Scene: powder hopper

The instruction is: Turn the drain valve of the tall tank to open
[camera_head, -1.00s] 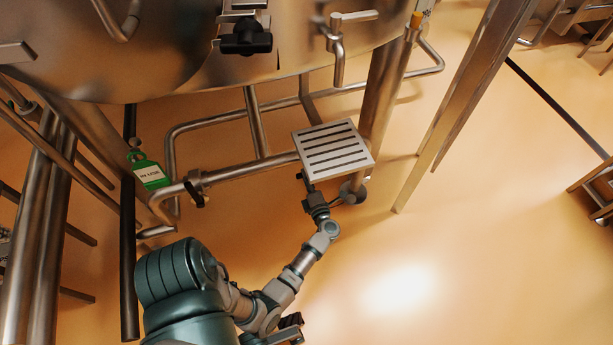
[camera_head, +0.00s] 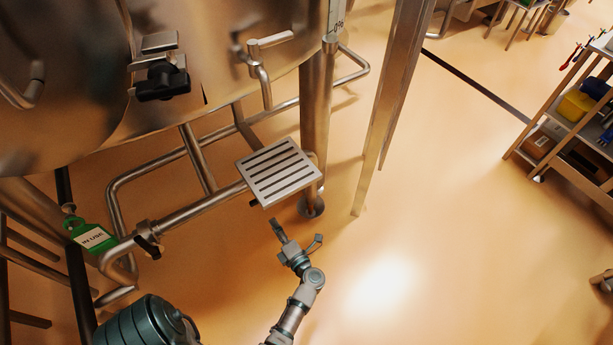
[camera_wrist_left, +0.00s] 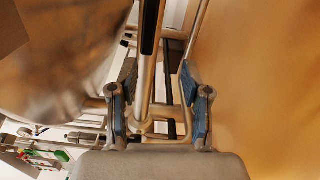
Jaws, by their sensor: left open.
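The steel tank (camera_head: 215,75) fills the top left of the head view. A tap with a lever handle (camera_head: 270,42) sticks out of its lower side. Below, a steel pipe carries a small valve with a dark handle (camera_head: 148,240). I cannot tell for sure which of these is the drain valve. My left gripper (camera_head: 297,237) is open and empty, over the floor just in front of the slotted plate, apart from both valves. In the left wrist view the gripper (camera_wrist_left: 158,88) has its blue-padded fingers spread, with a steel pipe seen between them.
A slotted plate (camera_head: 279,171) sits by the tank leg. A green IN USE tag (camera_head: 90,236) hangs left of the pipe valve. A black knob (camera_head: 162,82) is on the tank. A steel post (camera_head: 393,105) and loaded shelves (camera_head: 570,130) stand right; the floor between is clear.

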